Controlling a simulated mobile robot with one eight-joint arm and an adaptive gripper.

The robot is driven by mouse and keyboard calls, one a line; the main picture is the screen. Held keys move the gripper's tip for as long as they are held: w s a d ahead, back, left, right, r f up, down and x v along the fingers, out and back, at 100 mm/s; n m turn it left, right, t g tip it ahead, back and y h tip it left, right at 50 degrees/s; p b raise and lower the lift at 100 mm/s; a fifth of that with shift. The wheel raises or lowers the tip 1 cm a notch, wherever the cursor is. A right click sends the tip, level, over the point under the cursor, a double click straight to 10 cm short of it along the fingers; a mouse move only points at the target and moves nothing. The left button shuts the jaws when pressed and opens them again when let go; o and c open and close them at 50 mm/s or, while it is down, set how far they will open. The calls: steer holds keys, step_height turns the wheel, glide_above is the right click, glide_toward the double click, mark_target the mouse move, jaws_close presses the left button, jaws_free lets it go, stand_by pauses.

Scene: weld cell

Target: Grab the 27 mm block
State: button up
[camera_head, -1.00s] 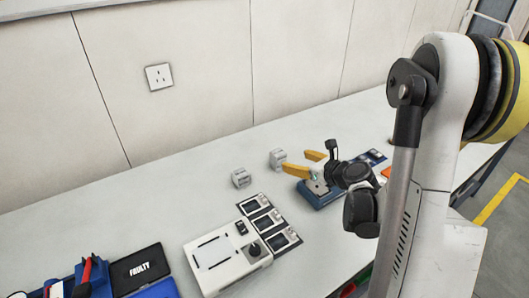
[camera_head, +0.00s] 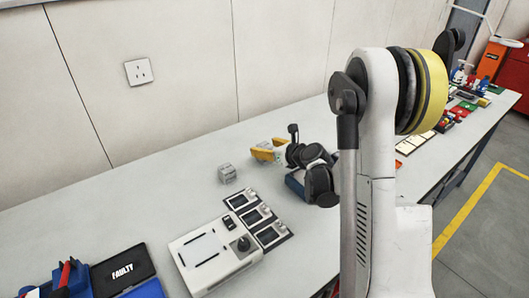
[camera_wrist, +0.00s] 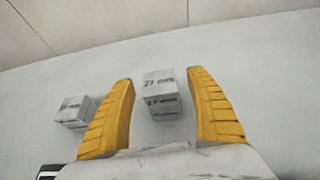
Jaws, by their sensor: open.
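The 27 mm block (camera_wrist: 161,92) is a pale grey cube with its size printed in dark letters on the top and front faces. In the wrist view it sits on the bench between the two yellow fingers of my gripper (camera_wrist: 160,78). The fingers are spread, with a visible gap on each side of the block. In the head view my gripper (camera_head: 268,148) is low over the bench and mostly hides this block. A second grey block (camera_wrist: 76,112) lies left of the left finger, its label unreadable; it also shows in the head view (camera_head: 227,173).
A white device (camera_head: 213,254) with a knob and a panel of small screens (camera_head: 258,219) lie in front of the blocks. A black tray marked FAULTY (camera_head: 122,269) is at lower left. The wall (camera_head: 140,120) stands behind the bench. Bench left of the blocks is clear.

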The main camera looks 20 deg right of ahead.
steer(key=shift+r, duration=0.1)
steer(key=c, duration=1.4)
